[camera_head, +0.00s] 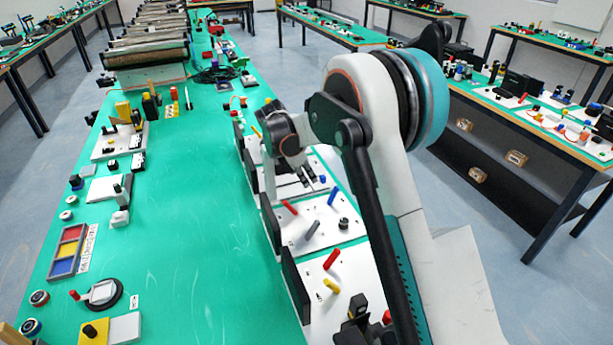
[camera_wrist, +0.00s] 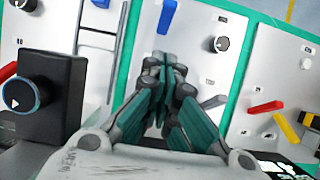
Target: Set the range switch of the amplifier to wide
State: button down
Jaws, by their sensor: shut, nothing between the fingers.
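Which panel is the amplifier I cannot tell, since the labels are too small to read. In the wrist view a white panel (camera_wrist: 204,68) lies under my gripper (camera_wrist: 163,62). It carries a blue lever (camera_wrist: 167,16), a black-and-white knob (camera_wrist: 221,43) and a grey lever (camera_wrist: 214,102). My gripper is shut and empty, its fingertips over the panel's left part, between the blue and grey levers in the picture. Contact cannot be judged. The head view shows a panel with a red lever (camera_head: 289,208), blue lever (camera_head: 333,198), grey lever (camera_head: 312,231) and black knob (camera_head: 343,223).
A neighbouring panel has a red lever (camera_wrist: 265,107) and yellow lever (camera_wrist: 286,127). A black box with a dial (camera_wrist: 20,95) stands at left in the wrist view. Dark upright plates line the panels' left side. The green bench (camera_head: 205,215) is clear in the middle.

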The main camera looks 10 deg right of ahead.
aim_at(333, 193)
jog(key=b+x, duration=0.1)
jog(key=x, duration=0.4)
jog(key=shift+w+f+b, duration=0.1)
jog(key=shift+f+b, duration=0.2)
jog(key=d, duration=0.1)
jog(key=d+f+b, duration=0.1)
jog(key=d, duration=0.1)
jog(key=shift+w, duration=0.25)
jog(key=shift+d, duration=0.35)
jog(key=shift+w, duration=0.1)
jog(key=shift+w+d+f, duration=0.1)
jog(key=shift+w+d, duration=0.05)
jog(key=shift+d, duration=0.75)
